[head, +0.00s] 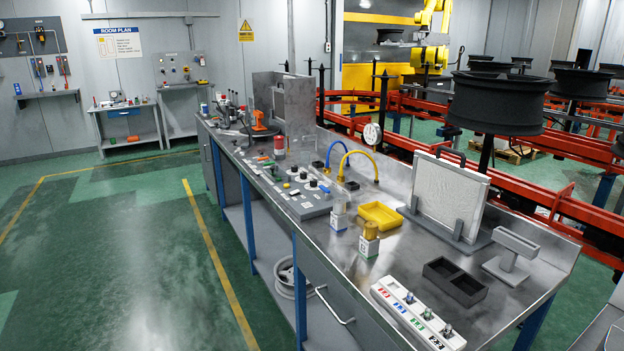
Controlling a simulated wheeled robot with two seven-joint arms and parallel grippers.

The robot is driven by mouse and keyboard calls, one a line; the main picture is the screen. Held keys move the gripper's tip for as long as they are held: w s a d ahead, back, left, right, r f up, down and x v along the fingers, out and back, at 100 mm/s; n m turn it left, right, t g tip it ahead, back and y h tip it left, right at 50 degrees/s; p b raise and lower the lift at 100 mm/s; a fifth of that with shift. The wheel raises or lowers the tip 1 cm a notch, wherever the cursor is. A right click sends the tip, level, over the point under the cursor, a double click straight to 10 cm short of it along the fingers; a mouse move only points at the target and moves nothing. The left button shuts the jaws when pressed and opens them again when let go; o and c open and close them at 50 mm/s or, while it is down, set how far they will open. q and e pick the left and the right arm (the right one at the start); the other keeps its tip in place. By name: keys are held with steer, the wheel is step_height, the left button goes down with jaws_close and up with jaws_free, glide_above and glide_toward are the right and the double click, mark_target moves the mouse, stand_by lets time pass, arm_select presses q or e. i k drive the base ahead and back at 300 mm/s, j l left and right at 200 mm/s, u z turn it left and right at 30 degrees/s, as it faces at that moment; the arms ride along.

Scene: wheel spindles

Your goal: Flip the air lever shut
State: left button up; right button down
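I cannot pick out the air lever for certain in the head view. A round white gauge (372,133) stands at the back edge of the long metal bench (335,265), near a curved yellow hose (358,155) and a blue hose (331,150). A grey control panel (303,194) with several knobs and buttons lies on the bench in front of the hoses. A white strip (418,314) with several small metal switch-like parts lies at the near end; their positions are too small to read. Neither of my grippers is in view.
A yellow tray (380,215), a black two-part bin (455,282), a framed white panel (449,197) and a grey stand (513,254) crowd the near bench. Behind it runs a red conveyor (535,188) carrying black wheels (500,103). The green floor (120,265) to the left is clear.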

mark_target(326, 190)
steer(key=i+j+u, duration=0.25)
steer(key=i, duration=0.2)
steer(key=i+j+u, duration=0.25)
steer(key=i, duration=0.2)
steer(key=i+u, duration=0.25)
steer(key=i, duration=0.2)
